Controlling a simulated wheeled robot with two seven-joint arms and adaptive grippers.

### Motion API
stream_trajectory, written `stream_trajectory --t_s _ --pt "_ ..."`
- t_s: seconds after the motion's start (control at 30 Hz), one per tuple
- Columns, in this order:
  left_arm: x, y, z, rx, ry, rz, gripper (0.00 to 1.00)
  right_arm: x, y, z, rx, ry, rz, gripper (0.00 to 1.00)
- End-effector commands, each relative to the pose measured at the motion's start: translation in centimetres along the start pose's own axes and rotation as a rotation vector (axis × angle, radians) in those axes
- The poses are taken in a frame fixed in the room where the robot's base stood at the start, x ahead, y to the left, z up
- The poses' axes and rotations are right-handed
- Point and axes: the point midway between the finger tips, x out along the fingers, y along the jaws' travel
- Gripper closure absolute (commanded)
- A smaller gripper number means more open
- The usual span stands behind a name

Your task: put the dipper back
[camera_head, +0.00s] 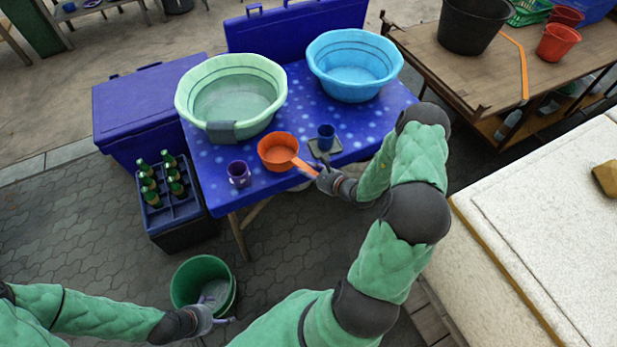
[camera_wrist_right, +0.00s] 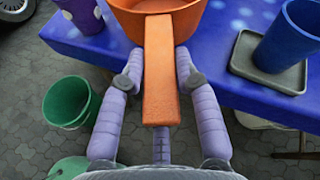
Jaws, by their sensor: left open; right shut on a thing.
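The orange dipper (camera_head: 277,151) is at the front of the blue spotted table, its bowl upright and its handle pointing toward me. I cannot tell whether the bowl touches the cloth. My right gripper (camera_head: 314,173) is shut on the dipper's handle. In the right wrist view, the fingers (camera_wrist_right: 160,72) flank the orange handle (camera_wrist_right: 160,85), and the bowl (camera_wrist_right: 160,8) is cut off by the top edge. My left gripper (camera_head: 221,313) is open and empty, low over the front of the green bucket (camera_head: 186,285).
A purple mug (camera_head: 238,173) stands left of the dipper. A blue cup (camera_head: 326,137) on a grey tray (camera_head: 335,150) stands right. A bottle crate (camera_head: 180,218) stands at left.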

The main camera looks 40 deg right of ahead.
Motion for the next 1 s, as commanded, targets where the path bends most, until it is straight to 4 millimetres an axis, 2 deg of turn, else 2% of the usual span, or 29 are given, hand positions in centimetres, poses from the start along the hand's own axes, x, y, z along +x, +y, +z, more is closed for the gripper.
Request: stream_trajectory --t_s 0.17,0.4,0.77,0.8,0.83,0.87,1.0 --pt "0.3 -0.1 0.0 0.0 0.0 0.0 0.1 0.8 -0.2 -0.8 -0.002 -0.001 0.0 1.0" --pt "1.5 -0.5 -0.1 0.0 0.0 0.0 0.1 1.9 1.1 -3.3 0.0 0.0 0.0 1.0" --pt "1.6 -0.6 -0.1 0.0 0.0 0.0 0.1 1.9 1.2 -3.5 -0.001 0.0 0.0 1.0" --pt "1.5 -0.6 -0.1 0.0 0.0 0.0 0.1 1.9 1.2 -3.4 -0.001 0.0 0.0 0.57" --pt "1.5 -0.5 -0.1 0.0 0.0 0.0 0.1 1.9 1.2 -3.4 -0.001 0.0 0.0 0.48" --pt "1.5 -0.5 -0.1 0.0 0.0 0.0 0.1 1.9 1.2 -3.4 -0.001 0.0 0.0 0.44" --pt "1.5 -0.5 -0.1 0.0 0.0 0.0 0.1 1.9 1.2 -3.4 -0.001 0.0 0.0 0.44"
